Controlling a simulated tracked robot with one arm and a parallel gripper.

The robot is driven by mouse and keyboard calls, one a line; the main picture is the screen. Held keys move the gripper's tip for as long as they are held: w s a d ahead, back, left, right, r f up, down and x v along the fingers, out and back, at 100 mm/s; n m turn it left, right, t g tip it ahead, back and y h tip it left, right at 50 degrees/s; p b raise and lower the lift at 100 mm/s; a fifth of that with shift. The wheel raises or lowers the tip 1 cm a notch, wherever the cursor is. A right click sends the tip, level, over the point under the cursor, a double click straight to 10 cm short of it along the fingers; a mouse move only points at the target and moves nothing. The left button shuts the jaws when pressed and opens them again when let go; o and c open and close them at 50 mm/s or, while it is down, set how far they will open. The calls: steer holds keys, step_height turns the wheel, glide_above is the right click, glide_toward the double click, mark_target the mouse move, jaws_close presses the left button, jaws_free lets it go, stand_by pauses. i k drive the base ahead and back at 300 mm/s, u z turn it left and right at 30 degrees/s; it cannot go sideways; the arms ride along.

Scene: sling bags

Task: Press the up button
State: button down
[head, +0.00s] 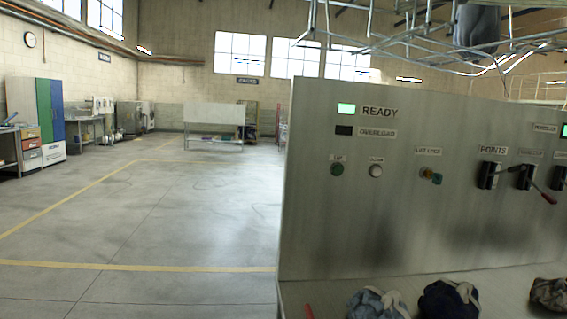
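A grey metal control panel (400,225) stands on the right. A round green button (337,169) is on its left part, under a small label that seems to read UP. A round white button (375,170) sits just right of it, under a small label that is hard to read. A lit green lamp (346,109) marked READY is above, and a dark lamp (344,130) marked OVERLOAD is below that. My gripper does not show, and nothing is seen touching the buttons.
A yellow and dark knob (430,175) and black switches (489,175) are farther right; one lever (542,192) has a red end. Bundled bags (450,298) lie on the ledge below. A wire rack (420,40) hangs overhead. The floor (180,215) at left is open.

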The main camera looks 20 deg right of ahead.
mark_target(338, 169)
steer(key=z, duration=0.25)
steer(key=i, duration=1.25)
steer(key=z, duration=0.7)
